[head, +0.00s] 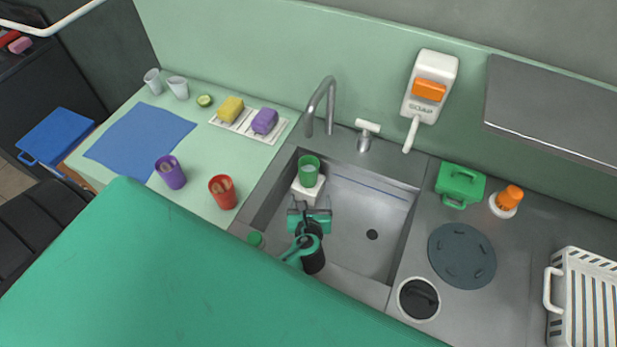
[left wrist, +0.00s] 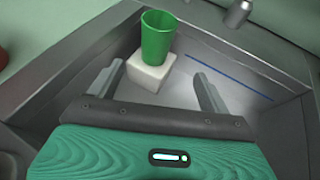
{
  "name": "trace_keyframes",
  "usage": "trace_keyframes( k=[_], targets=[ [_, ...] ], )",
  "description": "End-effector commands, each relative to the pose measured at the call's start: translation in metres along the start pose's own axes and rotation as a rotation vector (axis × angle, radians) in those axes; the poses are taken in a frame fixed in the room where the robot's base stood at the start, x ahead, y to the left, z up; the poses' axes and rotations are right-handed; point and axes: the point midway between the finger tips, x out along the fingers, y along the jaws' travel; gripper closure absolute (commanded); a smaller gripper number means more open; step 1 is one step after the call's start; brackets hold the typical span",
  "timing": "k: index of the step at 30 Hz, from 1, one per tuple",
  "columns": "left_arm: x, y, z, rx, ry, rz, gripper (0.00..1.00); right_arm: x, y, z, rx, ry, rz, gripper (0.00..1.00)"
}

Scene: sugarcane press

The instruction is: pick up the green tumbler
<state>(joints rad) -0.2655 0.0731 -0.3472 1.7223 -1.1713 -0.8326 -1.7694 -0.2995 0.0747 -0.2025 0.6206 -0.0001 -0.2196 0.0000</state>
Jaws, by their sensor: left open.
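The green tumbler (head: 308,171) stands upright on a white block (head: 303,191) in the back left corner of the sink (head: 372,205). It also shows in the left wrist view (left wrist: 158,38), on top of the white block (left wrist: 150,73). My left gripper (head: 311,207) is over the sink, just in front of the block in the head view. In the left wrist view its two fingers (left wrist: 155,85) are spread apart with nothing between them, and the tumbler is ahead of them, not touching. My right gripper is not in view.
A tap (head: 322,105) rises behind the sink. A red cup (head: 223,192) and a purple cup (head: 171,172) stand on the counter to the left. A soap dispenser (head: 428,90) hangs on the wall. A green box (head: 460,184) and a dark round disc (head: 461,256) are to the right.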

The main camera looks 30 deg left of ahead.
Motion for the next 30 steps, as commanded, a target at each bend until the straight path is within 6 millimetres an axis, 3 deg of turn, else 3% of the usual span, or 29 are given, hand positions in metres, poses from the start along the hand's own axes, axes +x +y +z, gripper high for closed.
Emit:
trace_keyframes(
  k=[1, 5, 8, 18, 30],
  targets=[
    [0.004, 0.000, -0.009, 0.002, -0.001, -0.001, 0.20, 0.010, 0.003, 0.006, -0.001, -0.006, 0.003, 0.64],
    [0.008, 0.000, -0.015, 0.003, -0.002, 0.000, 0.20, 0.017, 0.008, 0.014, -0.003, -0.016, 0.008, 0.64],
    [0.017, 0.000, -0.015, 0.004, -0.003, 0.001, 0.20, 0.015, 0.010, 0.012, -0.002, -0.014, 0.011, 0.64],
    [0.079, 0.000, -0.013, 0.003, -0.002, 0.001, 0.20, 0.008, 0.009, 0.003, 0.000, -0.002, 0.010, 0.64],
    [0.112, 0.005, -0.008, 0.003, -0.001, 0.002, 0.20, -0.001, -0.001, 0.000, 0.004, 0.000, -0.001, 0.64]
  ],
)
